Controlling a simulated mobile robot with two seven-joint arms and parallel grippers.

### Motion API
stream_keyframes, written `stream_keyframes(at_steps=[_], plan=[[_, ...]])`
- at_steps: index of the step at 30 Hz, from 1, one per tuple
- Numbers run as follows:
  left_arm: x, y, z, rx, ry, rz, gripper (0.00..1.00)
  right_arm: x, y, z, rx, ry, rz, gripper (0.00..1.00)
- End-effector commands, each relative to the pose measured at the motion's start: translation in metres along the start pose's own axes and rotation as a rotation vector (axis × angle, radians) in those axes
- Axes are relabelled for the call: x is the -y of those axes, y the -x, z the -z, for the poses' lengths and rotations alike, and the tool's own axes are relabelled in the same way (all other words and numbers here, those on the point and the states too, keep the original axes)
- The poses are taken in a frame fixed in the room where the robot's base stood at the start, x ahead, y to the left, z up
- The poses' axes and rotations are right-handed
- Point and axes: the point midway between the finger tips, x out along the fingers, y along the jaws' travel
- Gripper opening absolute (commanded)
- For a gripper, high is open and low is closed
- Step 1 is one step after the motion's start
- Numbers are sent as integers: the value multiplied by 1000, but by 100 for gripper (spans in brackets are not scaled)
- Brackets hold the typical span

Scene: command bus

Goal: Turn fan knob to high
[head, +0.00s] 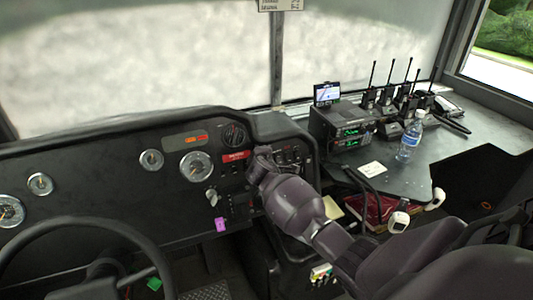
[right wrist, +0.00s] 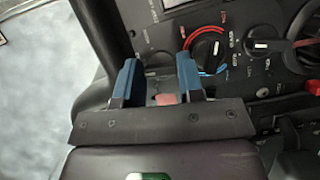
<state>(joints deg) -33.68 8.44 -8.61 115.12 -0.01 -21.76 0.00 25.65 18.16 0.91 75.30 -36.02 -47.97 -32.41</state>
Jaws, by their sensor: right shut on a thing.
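My right gripper (head: 262,158) reaches the dash panel right of the gauges, its arm coming in from the lower right. In the right wrist view its two blue fingers (right wrist: 156,75) point at the panel and stand a little apart, closed on a knob that is mostly hidden between them. I cannot read that knob's marking or setting. A black knob with a red and blue arc (right wrist: 208,50) is just right of the fingers, and another knob (right wrist: 262,47) is farther right. The fingers touch neither. My left gripper is not in view.
A steering wheel (head: 155,250) is at the lower left. Round gauges (head: 196,166) line the dash, with a purple tag (head: 220,225) below. A radio unit (head: 342,128), several handheld radios and a water bottle (head: 408,140) stand on the right console.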

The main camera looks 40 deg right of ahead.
Motion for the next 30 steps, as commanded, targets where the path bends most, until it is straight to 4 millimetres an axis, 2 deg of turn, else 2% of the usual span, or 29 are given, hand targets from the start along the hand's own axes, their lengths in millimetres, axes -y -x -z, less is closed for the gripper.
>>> stream_keyframes(at_steps=[3, 10, 21, 30], plan=[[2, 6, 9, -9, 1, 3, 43, -4, 2, 1, 0, -106, 44, 11], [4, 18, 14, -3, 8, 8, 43, -4, 2, 0, 1, -306, 130, 11], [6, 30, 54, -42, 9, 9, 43, -4, 1, -1, 2, -630, 266, 11], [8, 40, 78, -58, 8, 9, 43, -3, 1, -2, 3, -870, 368, 11]])
